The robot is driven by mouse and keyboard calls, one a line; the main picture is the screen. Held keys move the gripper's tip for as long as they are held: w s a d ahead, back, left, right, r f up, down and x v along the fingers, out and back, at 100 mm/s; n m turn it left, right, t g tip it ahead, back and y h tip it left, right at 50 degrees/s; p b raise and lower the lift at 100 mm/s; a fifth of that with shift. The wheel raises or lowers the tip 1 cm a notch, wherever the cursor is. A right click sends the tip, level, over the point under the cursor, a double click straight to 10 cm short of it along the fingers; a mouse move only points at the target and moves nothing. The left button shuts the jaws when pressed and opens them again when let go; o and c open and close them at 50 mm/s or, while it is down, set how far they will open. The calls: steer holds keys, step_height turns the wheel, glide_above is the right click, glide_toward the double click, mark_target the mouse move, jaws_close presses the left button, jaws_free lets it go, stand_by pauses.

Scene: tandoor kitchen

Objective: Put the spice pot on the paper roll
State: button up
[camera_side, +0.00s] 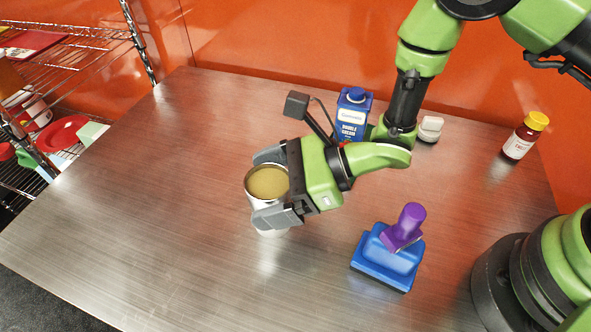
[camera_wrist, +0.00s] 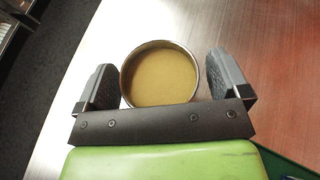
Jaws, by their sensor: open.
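The spice pot (camera_side: 268,182) is a round metal pot with yellow-brown contents, upright at the middle of the steel table. My gripper (camera_side: 275,185) is open, with one finger on each side of the pot. In the wrist view, the pot (camera_wrist: 160,76) sits between the fingers of my gripper (camera_wrist: 163,85), with a narrow gap at the right finger and almost none at the left. A white rounded part (camera_side: 272,233) shows below the near finger. It may be the paper roll under the pot, but the finger hides most of it and I cannot tell.
A blue brush with a purple handle (camera_side: 390,250) lies right of my gripper. A blue cream carton (camera_side: 353,114), a small white item (camera_side: 431,128) and a yellow-capped jar (camera_side: 525,135) stand at the back. The table's left and front are clear. A wire shelf (camera_side: 75,60) stands beyond the left edge.

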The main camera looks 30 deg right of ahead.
steer(key=shift+r, duration=0.1)
steer(key=shift+s+d+r, duration=0.1)
steer(key=shift+d+r, duration=0.05)
steer(key=shift+d, duration=0.1)
steer(key=v, duration=1.1)
steer(key=shift+s+d, duration=0.15)
steer(key=shift+d, duration=0.05)
steer(key=w+d+r+m+t+h, duration=0.25)
steer(key=d+r+m+h, duration=0.35)
steer(key=m, duration=0.7)
steer(key=w+d+r+m+t+h, duration=0.3)
steer(key=d+r+m, duration=0.35)
steer(key=m, duration=0.65)
steer(key=s+d+r+m+g, duration=0.1)
steer(key=s+r+m, duration=0.2)
steer(key=s+m, duration=0.5)
steer(key=s+r+m+g+h, duration=0.1)
steer(key=s+m, duration=0.7)
steer(key=m, duration=1.1)
step_height(320, 180, up, 3)
steer(key=shift+d+f+m+g, duration=0.1)
steer(key=shift+d+m+g, duration=0.3)
steer(key=shift+g, duration=0.25)
